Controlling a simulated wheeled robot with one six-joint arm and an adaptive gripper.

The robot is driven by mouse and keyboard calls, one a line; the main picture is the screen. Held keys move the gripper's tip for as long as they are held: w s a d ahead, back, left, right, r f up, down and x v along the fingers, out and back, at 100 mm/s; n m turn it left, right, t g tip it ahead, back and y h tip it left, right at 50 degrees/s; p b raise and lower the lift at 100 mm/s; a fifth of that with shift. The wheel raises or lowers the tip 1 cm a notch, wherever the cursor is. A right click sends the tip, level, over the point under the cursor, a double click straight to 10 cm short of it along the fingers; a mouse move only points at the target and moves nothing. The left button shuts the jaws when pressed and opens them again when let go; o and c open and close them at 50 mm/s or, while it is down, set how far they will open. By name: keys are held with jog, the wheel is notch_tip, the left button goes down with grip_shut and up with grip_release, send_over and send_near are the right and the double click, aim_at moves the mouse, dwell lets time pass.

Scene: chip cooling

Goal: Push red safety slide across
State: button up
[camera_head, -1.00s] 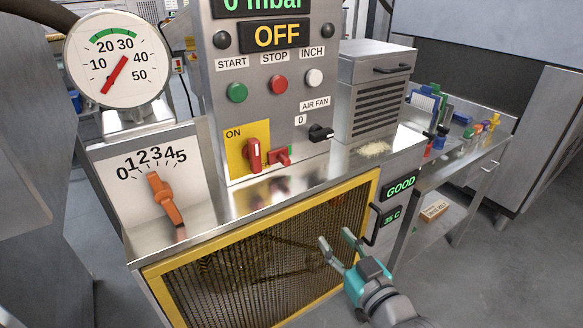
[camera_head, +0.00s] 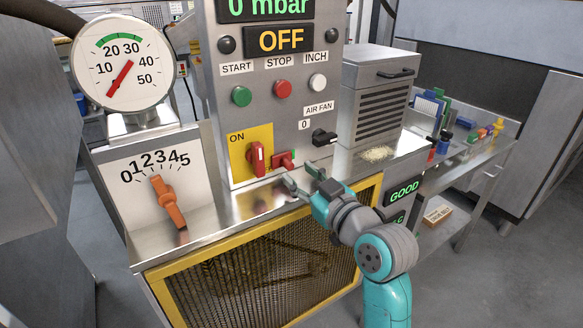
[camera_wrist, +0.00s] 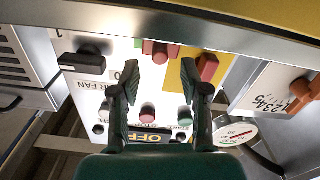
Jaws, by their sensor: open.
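The small red safety slide (camera_head: 283,160) sits low on the grey control panel, just right of the yellow ON plate. In the wrist view, turned upside down, the red slide (camera_wrist: 160,50) lies near the top middle, with green beside it. A red rotary switch (camera_head: 257,158) stands on the yellow plate; it also shows in the wrist view (camera_wrist: 207,67). My gripper (camera_head: 301,176) is open and empty, in front of the panel near the slide. In the wrist view my gripper's fingers (camera_wrist: 160,75) frame the slide from a distance; no contact shows.
The black AIR FAN knob (camera_head: 323,138) sticks out right of the slide. START, STOP and INCH buttons (camera_head: 282,89) are above. A shiny ledge (camera_head: 240,207) and yellow-framed mesh guard (camera_head: 270,255) lie below. An orange lever (camera_head: 168,203) is at the left.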

aim_at(291, 167)
jog(key=shift+x, duration=2.1)
grip_shut()
